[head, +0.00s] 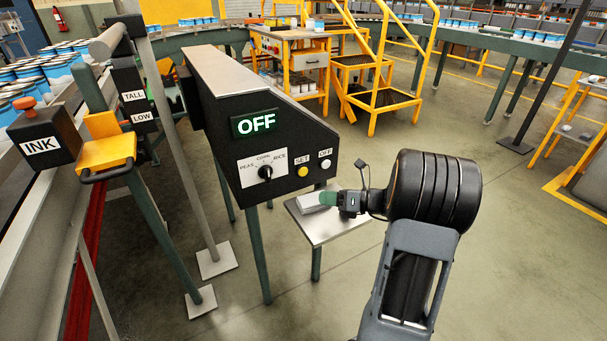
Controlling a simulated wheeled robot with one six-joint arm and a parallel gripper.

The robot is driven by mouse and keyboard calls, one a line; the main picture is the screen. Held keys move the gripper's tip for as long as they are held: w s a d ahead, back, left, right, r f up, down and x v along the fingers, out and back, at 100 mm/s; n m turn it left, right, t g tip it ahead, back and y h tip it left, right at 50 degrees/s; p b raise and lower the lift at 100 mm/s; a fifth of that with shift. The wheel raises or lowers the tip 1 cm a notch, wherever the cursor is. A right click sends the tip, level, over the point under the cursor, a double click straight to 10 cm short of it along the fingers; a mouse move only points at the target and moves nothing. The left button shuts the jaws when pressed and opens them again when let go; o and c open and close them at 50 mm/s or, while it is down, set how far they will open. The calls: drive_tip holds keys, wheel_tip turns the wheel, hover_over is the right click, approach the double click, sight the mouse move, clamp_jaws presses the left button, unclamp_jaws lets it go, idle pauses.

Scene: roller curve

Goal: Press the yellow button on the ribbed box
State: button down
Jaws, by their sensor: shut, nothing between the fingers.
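A black control box (215,125) on green legs stands left of centre, with a lit OFF display (255,123) and a dial (265,172) marked PEAS, CORN, RICE. A yellow button (303,171) labelled SET is low on its right side. A white button (325,164) labelled OFF is beside it. I cannot make out ribs on the box. My gripper (326,199) has green fingertips, is shut and empty, and appears below and right of the yellow button, apart from it. How far it stands from the panel in depth is unclear.
Yellow steps (375,100) stand behind.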

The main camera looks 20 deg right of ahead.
sight(303, 172)
drive_tip(key=w, duration=0.2)
drive_tip(key=w+b, duration=0.1)
drive_tip(key=w, duration=0.1)
drive_tip(key=w+b, duration=0.1)
drive_tip(key=w, duration=0.1)
drive_tip(key=shift+w+a, duration=0.2)
drive_tip(key=shift+a, duration=0.2)
drive_tip(key=shift+w+a+p, duration=0.1)
drive_tip(key=shift+w+p, duration=0.2)
drive_tip(key=shift+w, duration=0.7)
drive_tip(key=shift+w, duration=0.2)
idle(1.0)
drive_tip(key=shift+w+a+p, duration=0.1)
drive_tip(key=shift+w+p, duration=0.15)
drive_tip(key=shift+p, duration=0.3)
drive_tip(key=shift+w+p, duration=0.3)
drive_tip(key=shift+w, duration=0.15)
idle(0.4)
drive_tip(key=shift+s, duration=0.1)
drive_tip(key=shift+s+p, duration=0.4)
drive_tip(key=shift+s, duration=0.4)
